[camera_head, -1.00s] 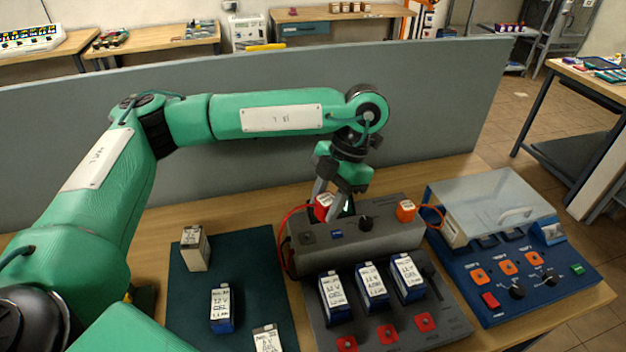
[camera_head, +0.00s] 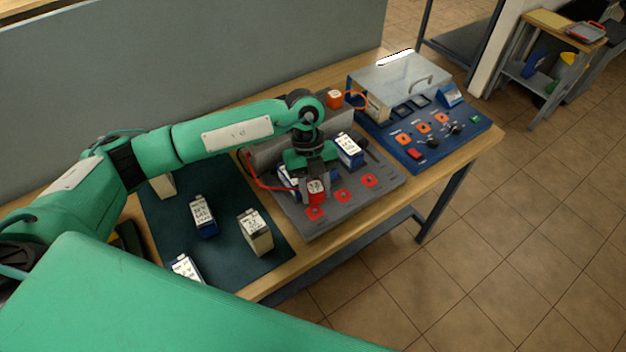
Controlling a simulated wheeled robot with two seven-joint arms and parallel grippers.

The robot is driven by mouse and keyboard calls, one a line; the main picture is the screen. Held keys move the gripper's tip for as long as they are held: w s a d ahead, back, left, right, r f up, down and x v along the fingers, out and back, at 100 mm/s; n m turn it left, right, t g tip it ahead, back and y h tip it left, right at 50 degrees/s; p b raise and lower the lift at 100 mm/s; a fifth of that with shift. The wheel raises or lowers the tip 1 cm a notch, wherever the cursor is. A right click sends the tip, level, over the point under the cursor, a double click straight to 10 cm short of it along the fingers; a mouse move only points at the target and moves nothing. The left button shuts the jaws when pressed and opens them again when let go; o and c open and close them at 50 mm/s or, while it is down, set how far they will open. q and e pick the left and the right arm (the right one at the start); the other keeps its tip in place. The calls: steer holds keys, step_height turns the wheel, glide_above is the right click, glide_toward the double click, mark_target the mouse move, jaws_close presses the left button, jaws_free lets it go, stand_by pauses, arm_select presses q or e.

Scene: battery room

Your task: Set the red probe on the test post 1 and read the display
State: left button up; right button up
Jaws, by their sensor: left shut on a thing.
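My left gripper (camera_head: 312,175) is shut on the red probe (camera_head: 316,194) and holds it upright at the front of the grey tester (camera_head: 300,228). A red cable runs from the probe to the tester's left side. The probe's lower end is just above or at the leftmost red test post (camera_head: 315,213); I cannot tell whether they touch. Two more red posts, the middle one (camera_head: 342,196) and the right one (camera_head: 370,181), are uncovered. The post labels are too small to read. The tester's display is hidden behind my arm. My right gripper is out of view.
Batteries stand in the tester behind the posts, partly hidden by my gripper; the right one (camera_head: 348,150) shows. Several more stand on the dark green mat (camera_head: 220,260). A blue console (camera_head: 440,145) stands right.

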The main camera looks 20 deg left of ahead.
mark_target(317, 217)
arm_select(q)
steer(key=shift+f+b, duration=0.4)
steer(key=shift+f, duration=0.25)
step_height(317, 217, down, 4)
steer(key=shift+r+b, duration=0.25)
steer(key=shift+b, duration=1)
steer(key=shift+f, duration=0.4)
steer(key=shift+f+b, duration=0.55)
steer(key=shift+f, duration=0.15)
steer(key=o, duration=0.7)
